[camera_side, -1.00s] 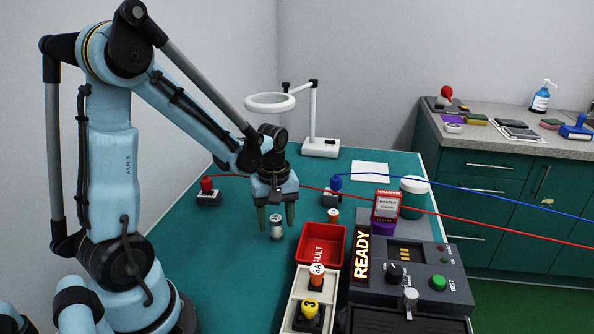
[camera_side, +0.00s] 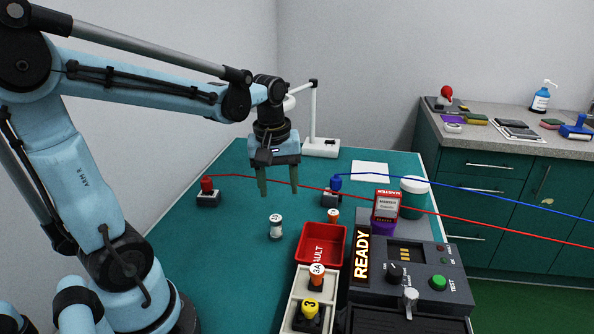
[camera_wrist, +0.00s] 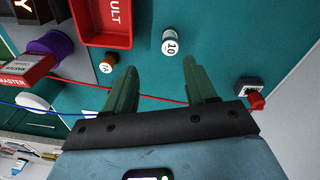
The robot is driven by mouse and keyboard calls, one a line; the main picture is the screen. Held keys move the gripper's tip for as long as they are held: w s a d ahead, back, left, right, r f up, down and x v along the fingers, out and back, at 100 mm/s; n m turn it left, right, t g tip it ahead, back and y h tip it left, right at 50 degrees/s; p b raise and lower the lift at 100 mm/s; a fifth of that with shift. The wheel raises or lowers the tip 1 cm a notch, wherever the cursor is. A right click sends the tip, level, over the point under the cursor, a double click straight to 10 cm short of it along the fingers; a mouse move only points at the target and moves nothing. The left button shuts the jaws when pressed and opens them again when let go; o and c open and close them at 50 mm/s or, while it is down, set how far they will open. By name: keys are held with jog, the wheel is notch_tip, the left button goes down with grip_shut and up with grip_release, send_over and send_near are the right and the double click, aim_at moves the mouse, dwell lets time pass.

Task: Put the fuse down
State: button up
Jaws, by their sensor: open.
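A pale fuse (camera_side: 276,228) with a white cap stands upright on the green table (camera_side: 232,262), left of the red fault bin.
The red fault bin (camera_side: 340,235), a tester marked READY (camera_side: 440,262) and a tray with orange and yellow fuses stand to the right. A small orange fuse (camera_side: 333,216) stands behind the bin. Red and blue leads cross the table.

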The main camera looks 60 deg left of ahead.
jog(key=s+d+m+t, duration=0.1)
jog(key=d+m+t, duration=0.5)
jog(key=d+m, duration=0.3)
jog(key=shift+s+d+r+m, duration=0.3)
jog(key=shift+s+d+m, duration=0.1)
jog(key=shift+m, duration=1.2)
